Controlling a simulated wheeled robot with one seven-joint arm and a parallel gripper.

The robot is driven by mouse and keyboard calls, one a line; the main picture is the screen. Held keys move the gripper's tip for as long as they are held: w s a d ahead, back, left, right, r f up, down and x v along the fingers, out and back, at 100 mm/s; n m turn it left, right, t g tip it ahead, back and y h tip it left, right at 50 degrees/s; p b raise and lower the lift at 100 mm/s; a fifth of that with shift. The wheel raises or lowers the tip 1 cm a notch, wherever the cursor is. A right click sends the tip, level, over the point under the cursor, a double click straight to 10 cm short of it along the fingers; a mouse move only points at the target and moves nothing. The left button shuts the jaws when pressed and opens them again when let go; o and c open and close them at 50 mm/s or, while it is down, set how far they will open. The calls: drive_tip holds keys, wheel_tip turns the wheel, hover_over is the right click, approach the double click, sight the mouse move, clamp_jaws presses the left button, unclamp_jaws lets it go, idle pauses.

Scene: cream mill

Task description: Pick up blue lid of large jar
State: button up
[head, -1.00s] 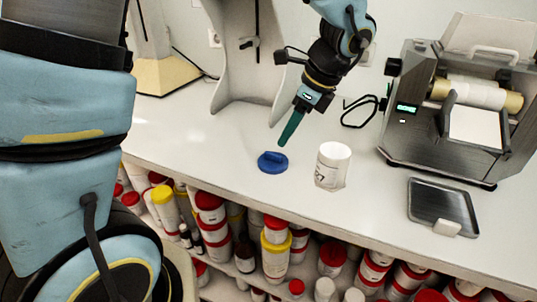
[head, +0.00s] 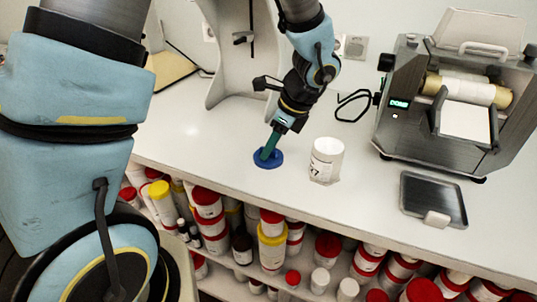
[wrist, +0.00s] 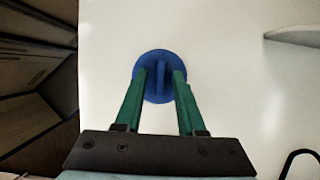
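The blue lid (head: 268,158) lies on the white counter near its front edge, to the left of the large white jar (head: 326,160), which stands without a lid. In the wrist view the lid (wrist: 160,58) is a round disc with a raised ridge across its middle. My gripper (head: 266,152) is down at the lid. In the wrist view its green fingers (wrist: 159,72) are apart, one on each side of the ridge, with gaps between. Whether the fingertips touch the lid's disc cannot be told.
A cream mill machine (head: 448,105) stands at the right, with a dark tray (head: 433,200) in front of it. A stand (head: 232,60) is behind my gripper. Shelves below the counter hold several red- and yellow-lidded jars (head: 272,246). The counter (head: 200,135) left of the lid is clear.

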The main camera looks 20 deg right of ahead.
clamp_jaws()
idle(0.5)
